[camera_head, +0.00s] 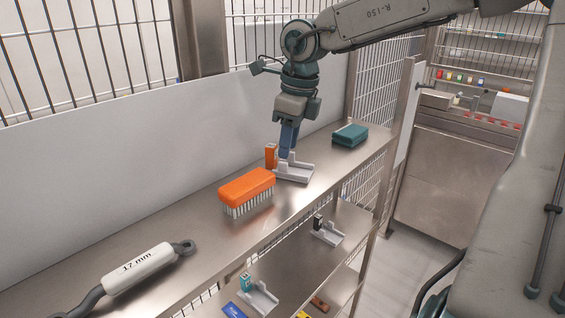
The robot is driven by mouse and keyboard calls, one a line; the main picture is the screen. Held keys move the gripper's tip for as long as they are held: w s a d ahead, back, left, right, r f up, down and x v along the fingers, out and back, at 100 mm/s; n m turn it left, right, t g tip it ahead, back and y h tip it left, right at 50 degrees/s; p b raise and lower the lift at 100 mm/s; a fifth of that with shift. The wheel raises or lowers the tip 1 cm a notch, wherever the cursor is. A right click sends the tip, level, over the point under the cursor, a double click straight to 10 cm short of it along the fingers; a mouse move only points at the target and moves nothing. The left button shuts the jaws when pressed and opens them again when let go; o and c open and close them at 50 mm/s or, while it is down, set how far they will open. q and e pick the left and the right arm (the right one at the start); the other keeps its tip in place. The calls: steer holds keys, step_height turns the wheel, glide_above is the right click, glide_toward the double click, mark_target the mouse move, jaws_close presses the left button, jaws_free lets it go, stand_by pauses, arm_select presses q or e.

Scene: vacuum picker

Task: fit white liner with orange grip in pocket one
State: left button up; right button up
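The white liner (295,174) is a shallow tray on the top steel shelf, with an upright orange grip (271,156) at its left back end. My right gripper (287,152) comes down from above, its blue fingers pointing at the liner just right of the orange grip. The fingers overlap in this view, so I cannot tell whether they are open or shut, or whether they touch the liner. My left gripper is not in view. I cannot make out which place is pocket one.
On the top shelf (215,235) are an orange brush (247,188), a teal block (350,135) and a white-handled tool (140,270). Lower shelves hold a liner with a black grip (328,236) and one with a teal grip (262,301). A white panel (120,150) stands behind.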

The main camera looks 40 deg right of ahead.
mark_target(285, 163)
step_height(285, 163, down, 3)
steer(key=shift+w+a+f+p, duration=0.1)
steer(key=shift+w+f+p, duration=0.1)
steer(key=shift+p, duration=0.65)
steer(key=shift+w+f, duration=0.1)
steer(key=shift+f, duration=0.4)
steer(key=shift+r, duration=0.1)
jaws_close()
